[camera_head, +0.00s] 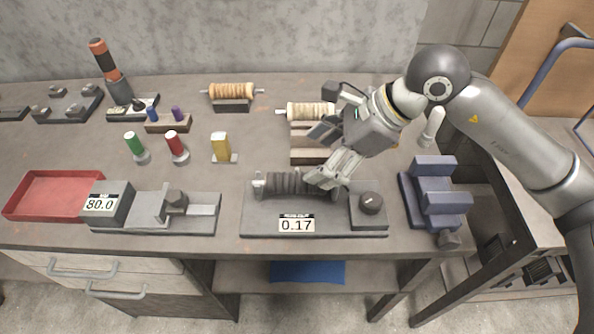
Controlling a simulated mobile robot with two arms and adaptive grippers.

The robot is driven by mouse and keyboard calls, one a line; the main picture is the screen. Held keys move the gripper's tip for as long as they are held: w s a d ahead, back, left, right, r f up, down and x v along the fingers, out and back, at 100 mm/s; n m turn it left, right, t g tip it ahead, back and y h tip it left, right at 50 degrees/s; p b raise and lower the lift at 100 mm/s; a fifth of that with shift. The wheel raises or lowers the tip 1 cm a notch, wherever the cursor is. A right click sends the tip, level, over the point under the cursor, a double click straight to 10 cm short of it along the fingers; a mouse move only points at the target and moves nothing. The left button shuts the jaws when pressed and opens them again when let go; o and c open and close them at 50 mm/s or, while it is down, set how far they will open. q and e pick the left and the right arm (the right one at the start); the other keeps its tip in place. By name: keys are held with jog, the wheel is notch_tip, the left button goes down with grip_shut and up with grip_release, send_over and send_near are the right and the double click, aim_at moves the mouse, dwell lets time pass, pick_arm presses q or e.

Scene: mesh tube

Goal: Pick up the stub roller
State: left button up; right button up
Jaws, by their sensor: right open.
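I cannot tell for sure which part is the stub roller. A dark ribbed roller (284,183) lies across the grey fixture (262,218) with the 0.17 display, its right end hidden behind my fingers. Two tan wound rollers with thin end shafts rest on stands behind it, one at the back (232,90) and one nearer my arm (306,110). My right gripper (324,160) is open, pointing down and left. Its lower fingertips are at the right end of the dark roller; I cannot tell whether they touch. My left gripper is not in view.
A grey device (196,218) showing 80.0 and a red tray (50,196) stand at the left. Green (134,144), red (175,145) and yellow (221,146) upright pieces stand behind. A blue block stand (434,196) is at the right, near the table edge.

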aim_at(300, 177)
jog(key=shift+w+d+f+h, duration=0.3)
jog(key=shift+w+d+f, duration=0.15)
jog(key=shift+f, duration=0.15)
jog(key=p+x, duration=0.1)
jog(key=x, duration=0.3)
jog(key=shift+a+f, duration=0.1)
jog(key=shift+a, duration=0.05)
jog(key=p+x, duration=0.2)
jog(key=x, duration=0.2)
jog(key=shift+s+f, duration=0.1)
jog(key=shift+s, duration=0.05)
jog(key=shift+a+f, duration=0.25)
jog(key=shift+f, duration=0.35)
jog(key=shift+r, duration=0.1)
jog(key=c, duration=1.4)
